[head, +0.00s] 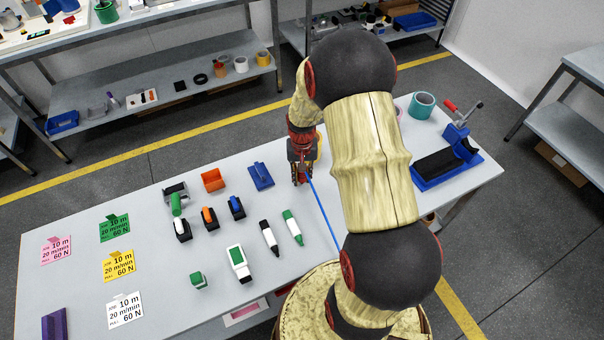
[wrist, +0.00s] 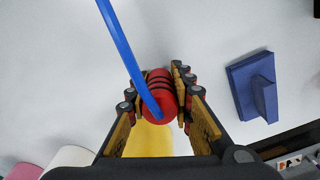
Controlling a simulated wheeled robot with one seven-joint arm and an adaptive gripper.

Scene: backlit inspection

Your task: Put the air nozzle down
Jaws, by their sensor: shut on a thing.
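The air nozzle (wrist: 160,96) looks like a red cylinder with dark rings and a long thin blue tube. In the wrist view my gripper (wrist: 157,88) is shut on the red body, with a finger on each side. The blue tube runs from it to the upper left. In the head view my gripper (head: 300,174) is over the back middle of the grey table (head: 330,285). The blue tube (head: 325,216) stretches from it toward the front, and the red body is mostly hidden by the fingers. I cannot tell whether the nozzle touches the table.
Several markers and tools lie front left. A yellow object (wrist: 150,140) is close below my gripper. A blue clamp-like fixture (head: 445,165) stands at the right.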

